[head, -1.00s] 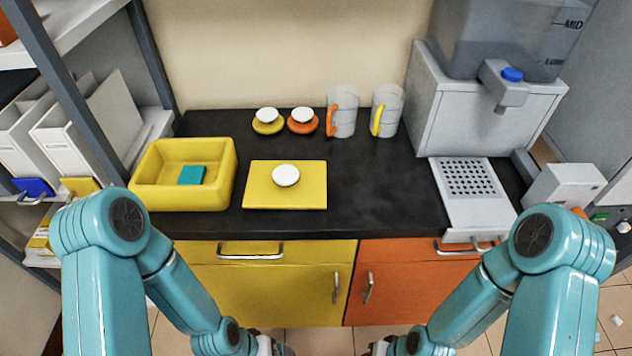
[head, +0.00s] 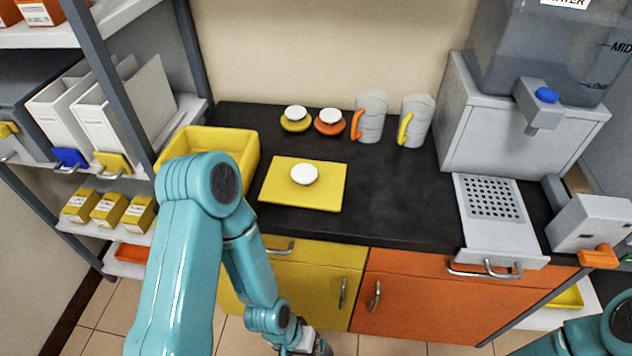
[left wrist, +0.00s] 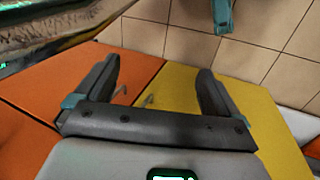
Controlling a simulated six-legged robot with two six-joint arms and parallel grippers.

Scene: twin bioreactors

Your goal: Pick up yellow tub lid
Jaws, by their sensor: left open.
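The yellow tub lid (head: 276,186) is a flat square plate with a round white knob (head: 304,174). It lies on the black counter, right of the yellow tub (head: 244,145). My left arm covers part of the tub. My left gripper (head: 308,344) is low at the bottom of the head view, below the counter edge and apart from the lid. In the left wrist view my left gripper (left wrist: 158,76) is open and empty, with cabinet fronts and floor tiles beyond. My right gripper is out of view; only part of my right arm shows at bottom right.
Small yellow (head: 295,124) and orange (head: 329,127) round lids with white knobs stand at the back, beside two grey jugs (head: 370,120). A grey dispenser (head: 490,130) and perforated drip tray (head: 480,235) are at the right. Counter between lid and tray is clear.

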